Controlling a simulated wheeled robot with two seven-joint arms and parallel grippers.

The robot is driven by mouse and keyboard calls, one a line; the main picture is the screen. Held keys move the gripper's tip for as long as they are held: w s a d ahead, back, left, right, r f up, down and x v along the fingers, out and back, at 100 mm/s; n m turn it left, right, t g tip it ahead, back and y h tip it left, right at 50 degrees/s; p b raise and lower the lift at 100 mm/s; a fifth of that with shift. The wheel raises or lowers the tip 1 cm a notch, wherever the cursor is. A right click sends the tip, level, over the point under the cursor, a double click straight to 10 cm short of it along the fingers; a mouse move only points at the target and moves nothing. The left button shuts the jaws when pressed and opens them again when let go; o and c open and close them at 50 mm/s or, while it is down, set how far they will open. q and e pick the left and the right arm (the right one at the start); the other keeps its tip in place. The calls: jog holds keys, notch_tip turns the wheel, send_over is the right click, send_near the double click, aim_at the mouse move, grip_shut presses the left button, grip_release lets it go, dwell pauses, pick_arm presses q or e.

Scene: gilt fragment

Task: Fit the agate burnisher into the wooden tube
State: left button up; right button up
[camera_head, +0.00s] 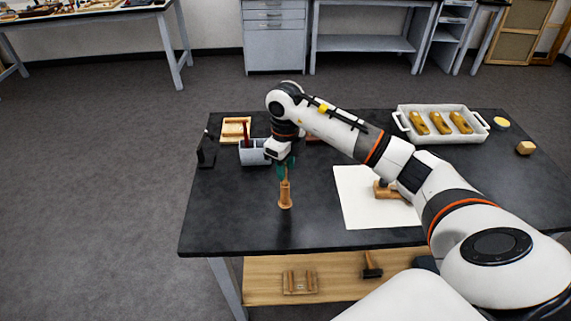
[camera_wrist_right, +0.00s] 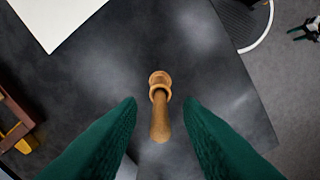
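The wooden tube (camera_head: 285,199) stands upright on the black table, left of the white sheet. A slim wooden handle, seemingly the agate burnisher (camera_head: 284,173), rises upright from the tube's top; any lower part is hidden inside. The right wrist view shows the handle (camera_wrist_right: 160,122) above the tube's ringed rim (camera_wrist_right: 160,90). My right gripper (camera_head: 287,165) is above the tube, its green fingers (camera_wrist_right: 160,108) apart on both sides of the handle, with gaps visible. My left gripper is not in view.
A grey holder (camera_head: 252,154) and a small wooden tray (camera_head: 235,129) are behind-left of the tube. A dark stand (camera_head: 206,154) is at the left edge. A wooden piece (camera_head: 386,190) lies on the white sheet (camera_head: 358,212). A white tray (camera_head: 401,112) is at the back right.

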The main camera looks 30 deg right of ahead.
jog(key=shift+r+p, duration=0.5)
jog(key=shift+r, duration=0.05)
notch_tip(320, 180, up, 6)
jog(key=shift+w+r+b, duration=0.1)
jog(key=shift+r+b, duration=0.15)
jog(key=shift+b, duration=0.95)
notch_tip(320, 180, up, 6)
jog(key=shift+f, duration=0.15)
jog(key=shift+a+f, duration=0.1)
